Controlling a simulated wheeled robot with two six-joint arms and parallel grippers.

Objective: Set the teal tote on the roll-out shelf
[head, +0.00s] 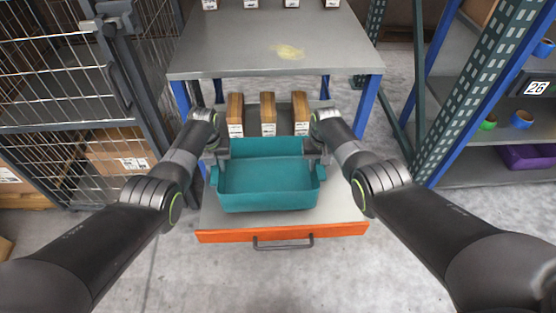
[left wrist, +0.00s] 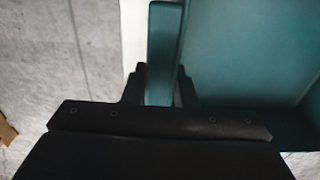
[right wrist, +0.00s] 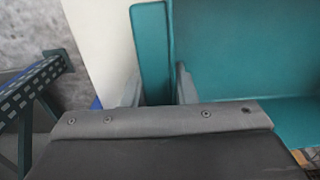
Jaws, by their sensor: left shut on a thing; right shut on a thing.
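The teal tote (head: 268,188) is an empty open bin in the middle of the head view. It is over the grey roll-out shelf (head: 340,210), which is pulled out and has an orange front edge with a dark handle. I cannot tell whether the tote's base touches the shelf. My left gripper (head: 218,160) is shut on the tote's left wall, and the wall shows between its fingers in the left wrist view (left wrist: 162,85). My right gripper (head: 316,158) is shut on the right wall, which also shows in the right wrist view (right wrist: 153,85).
Several brown boxes (head: 268,114) stand behind the tote, under a grey upper shelf (head: 225,55). A wire cage (head: 70,90) stands close on the left. A rack upright (head: 470,85) and shelves with small bowls stand on the right. Bare floor lies in front.

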